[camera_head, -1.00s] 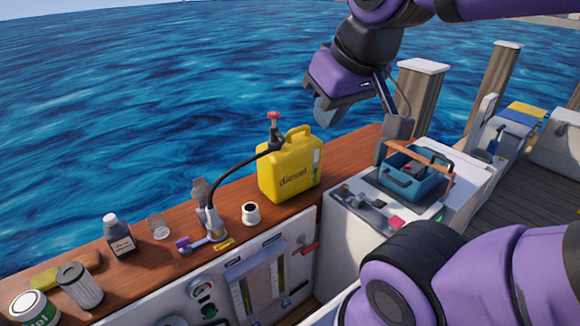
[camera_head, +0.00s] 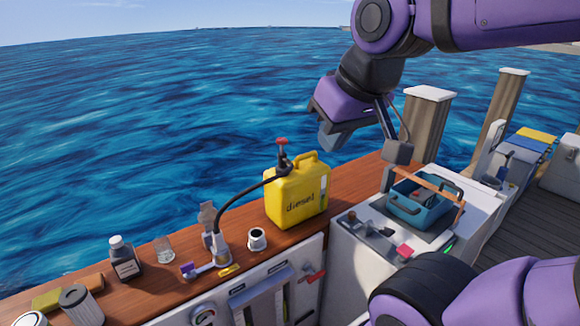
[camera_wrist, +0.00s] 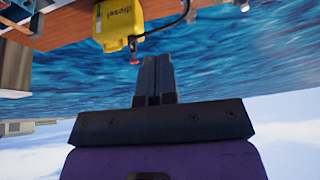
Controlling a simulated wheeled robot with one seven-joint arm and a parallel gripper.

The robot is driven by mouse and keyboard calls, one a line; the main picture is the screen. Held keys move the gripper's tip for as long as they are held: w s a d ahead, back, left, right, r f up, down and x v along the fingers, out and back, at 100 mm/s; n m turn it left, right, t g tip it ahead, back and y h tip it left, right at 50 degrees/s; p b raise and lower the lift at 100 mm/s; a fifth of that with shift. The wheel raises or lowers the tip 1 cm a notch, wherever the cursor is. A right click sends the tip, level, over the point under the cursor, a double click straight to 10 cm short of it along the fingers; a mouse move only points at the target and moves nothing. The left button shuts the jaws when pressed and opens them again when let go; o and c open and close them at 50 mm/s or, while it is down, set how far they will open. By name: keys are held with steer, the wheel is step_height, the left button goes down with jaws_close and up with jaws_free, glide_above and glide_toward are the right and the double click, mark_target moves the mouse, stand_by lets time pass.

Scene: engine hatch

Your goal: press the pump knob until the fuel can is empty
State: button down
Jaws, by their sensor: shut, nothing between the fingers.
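The yellow fuel can (camera_head: 296,198), marked "diesel", stands upright on the wooden ledge. Its red pump knob (camera_head: 281,142) sits on a post at the can's top left, and a black hose runs from there down to a fitting (camera_head: 218,245) on the ledge. My gripper (camera_head: 327,137) is shut and empty, in the air above and to the right of the knob, apart from it. The wrist view is upside down: the closed fingers (camera_wrist: 154,62) show near the red knob (camera_wrist: 134,62), with the can (camera_wrist: 117,25) beyond. The fuel level inside the can is too small to read.
A white cup (camera_head: 257,239), a glass (camera_head: 165,249) and a dark bottle (camera_head: 124,258) stand left of the can. A blue toolbox (camera_head: 408,211) sits on the white console at right. Open water lies behind the ledge.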

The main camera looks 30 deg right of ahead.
steer(key=w+d+r+m, duration=0.2)
steer(key=w+m, duration=0.1)
steer(key=w, duration=0.8)
steer(key=m+t+h, duration=0.3)
steer(key=m+h, duration=0.1)
steer(key=m, duration=0.6)
glide_above(284, 139)
step_height(284, 139, down, 10)
steer(key=shift+a+f, duration=0.15)
steer(key=shift+f, duration=0.1)
steer(key=shift+s, duration=0.15)
steer(key=shift+f, duration=4.4)
steer(key=shift+f, duration=0.1)
steer(key=shift+f, duration=0.3)
